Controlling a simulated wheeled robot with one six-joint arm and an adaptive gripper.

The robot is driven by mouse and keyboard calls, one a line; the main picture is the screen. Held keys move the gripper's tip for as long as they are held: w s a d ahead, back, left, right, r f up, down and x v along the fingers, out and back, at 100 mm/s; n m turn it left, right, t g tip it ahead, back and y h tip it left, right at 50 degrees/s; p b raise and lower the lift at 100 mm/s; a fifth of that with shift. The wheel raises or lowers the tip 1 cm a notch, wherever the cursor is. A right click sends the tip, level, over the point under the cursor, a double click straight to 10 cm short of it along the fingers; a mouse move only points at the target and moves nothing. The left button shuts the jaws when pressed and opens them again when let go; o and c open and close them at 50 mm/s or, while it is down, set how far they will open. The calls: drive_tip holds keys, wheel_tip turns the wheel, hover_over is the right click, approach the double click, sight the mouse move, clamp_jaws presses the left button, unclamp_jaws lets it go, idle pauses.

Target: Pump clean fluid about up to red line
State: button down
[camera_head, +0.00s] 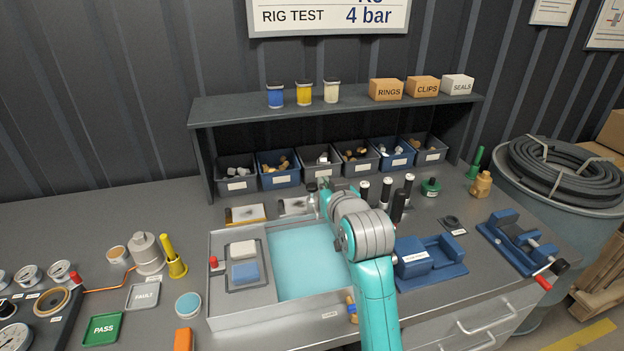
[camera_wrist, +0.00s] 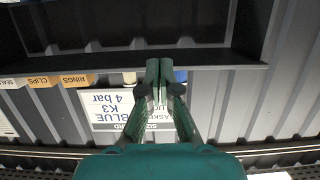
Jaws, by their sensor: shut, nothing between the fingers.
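A metal basin (camera_head: 219,310) on the bench holds pale teal fluid (camera_head: 300,265). I cannot make out a red line in it. A small red-topped knob (camera_head: 213,262) stands at the basin's left side; whether it works a pump is not clear. My arm crosses the basin's right edge and hides part of it. In the wrist view my gripper (camera_wrist: 160,72) is shut and empty, its fingertips together in front of the upside-down wall sign (camera_wrist: 122,108). In the head view my arm hides most of the gripper, near the back of the basin.
A cream pad and a blue sponge (camera_head: 245,273) lie in the basin's left section. Parts bins (camera_head: 237,178) line the back under a shelf (camera_head: 230,111). Black-handled tools (camera_head: 386,192) and blue vices (camera_head: 430,262) stand right of my arm. A green PASS tray (camera_head: 102,329) lies left.

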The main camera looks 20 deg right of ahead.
drive_tip(key=shift+w, duration=0.1)
hover_over(312, 192)
drive_tip(key=s, duration=0.1)
wheel_tip(312, 192, down, 2)
drive_tip(key=shift+w+d+f, duration=0.1)
drive_tip(key=shift+d+f, duration=0.05)
drive_tip(key=shift+f, duration=0.95)
drive_tip(key=shift+w+d+f, duration=0.1)
drive_tip(key=shift+f, duration=1)
drive_tip(key=shift+f, duration=0.1)
